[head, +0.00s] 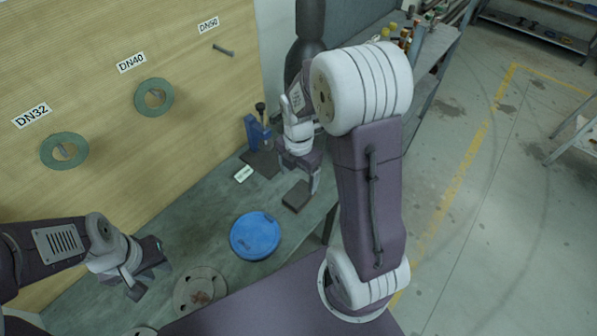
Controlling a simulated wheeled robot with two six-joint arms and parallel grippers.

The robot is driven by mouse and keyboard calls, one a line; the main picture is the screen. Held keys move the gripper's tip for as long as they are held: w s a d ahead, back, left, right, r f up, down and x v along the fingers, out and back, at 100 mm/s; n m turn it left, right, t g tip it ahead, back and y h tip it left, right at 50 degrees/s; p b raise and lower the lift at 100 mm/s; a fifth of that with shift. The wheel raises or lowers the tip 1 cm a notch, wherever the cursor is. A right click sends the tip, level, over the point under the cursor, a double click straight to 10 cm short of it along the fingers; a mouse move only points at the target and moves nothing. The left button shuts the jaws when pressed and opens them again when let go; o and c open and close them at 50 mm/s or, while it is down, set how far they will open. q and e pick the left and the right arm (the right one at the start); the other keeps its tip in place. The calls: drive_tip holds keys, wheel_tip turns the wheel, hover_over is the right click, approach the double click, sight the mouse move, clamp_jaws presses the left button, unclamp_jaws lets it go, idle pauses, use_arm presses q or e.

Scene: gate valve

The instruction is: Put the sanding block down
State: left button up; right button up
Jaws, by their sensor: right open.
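The sanding block, a small dark brown block (296,197), lies flat on the grey-green bench top near its right edge. My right gripper (300,180) is open just behind and above the block, with its fingers pointing down. I cannot tell whether a finger still touches the block. My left gripper (150,279) is at the lower left, over the bench near a round grey flange. Its jaw gap is not clear from this angle.
A blue round disc (256,236) lies on the bench left of the block. The grey flange (200,291) lies nearer. A white label (243,174), a dark pad (262,163) and a blue tool (257,132) are farther back. Green rings (154,97) hang on the wooden board.

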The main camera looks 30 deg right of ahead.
drive_tip(key=s+a+m, duration=0.2)
drive_tip(key=s+m, duration=0.2)
drive_tip(key=m, duration=0.7)
drive_tip(key=s+a+m+t, duration=0.1)
drive_tip(key=s+m, duration=0.3)
drive_tip(key=m, duration=0.7)
drive_tip(key=shift+a+r+m, duration=0.35)
drive_tip(key=shift+a+m, duration=0.05)
drive_tip(key=shift+a, duration=0.35)
